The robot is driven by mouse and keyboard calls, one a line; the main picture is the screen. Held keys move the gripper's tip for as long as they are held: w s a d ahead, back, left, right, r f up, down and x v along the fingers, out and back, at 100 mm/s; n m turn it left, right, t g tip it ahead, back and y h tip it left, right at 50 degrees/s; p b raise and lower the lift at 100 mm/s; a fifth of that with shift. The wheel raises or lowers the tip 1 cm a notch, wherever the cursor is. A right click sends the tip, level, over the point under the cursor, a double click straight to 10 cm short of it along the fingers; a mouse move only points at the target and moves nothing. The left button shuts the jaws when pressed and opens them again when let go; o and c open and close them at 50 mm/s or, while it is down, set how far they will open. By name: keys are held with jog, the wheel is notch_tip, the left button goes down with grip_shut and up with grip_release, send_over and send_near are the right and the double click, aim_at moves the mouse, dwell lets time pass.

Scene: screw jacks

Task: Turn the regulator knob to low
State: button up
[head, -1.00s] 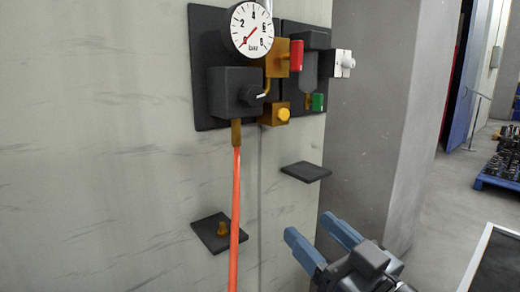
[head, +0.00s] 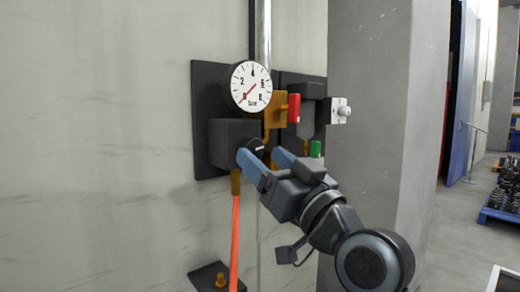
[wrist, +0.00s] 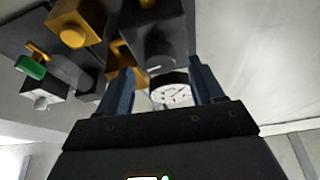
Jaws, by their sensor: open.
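The regulator is a dark box (head: 226,140) on a wall plate, with a black round knob (head: 256,146) on its front that carries a white mark. My gripper (head: 261,155) is open, with its blue fingers pointing at the knob, one on each side in the head view. In the wrist view the knob (wrist: 158,62) shows between the fingertips (wrist: 162,66), slightly beyond them. I cannot tell whether a finger touches it. A round white gauge (head: 250,86) above the regulator has its red needle at the lower left, near 0.
A red handle (head: 294,107), a green knob (head: 315,149) and a white fitting (head: 344,111) sit to the right of the regulator. An orange hose (head: 235,243) hangs below it. A small shelf (head: 213,277) is lower down. A grey pillar (head: 385,120) stands at right.

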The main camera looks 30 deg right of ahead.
aim_at(252, 149)
jog(key=shift+x, duration=1.15)
jog(key=c, duration=1.1)
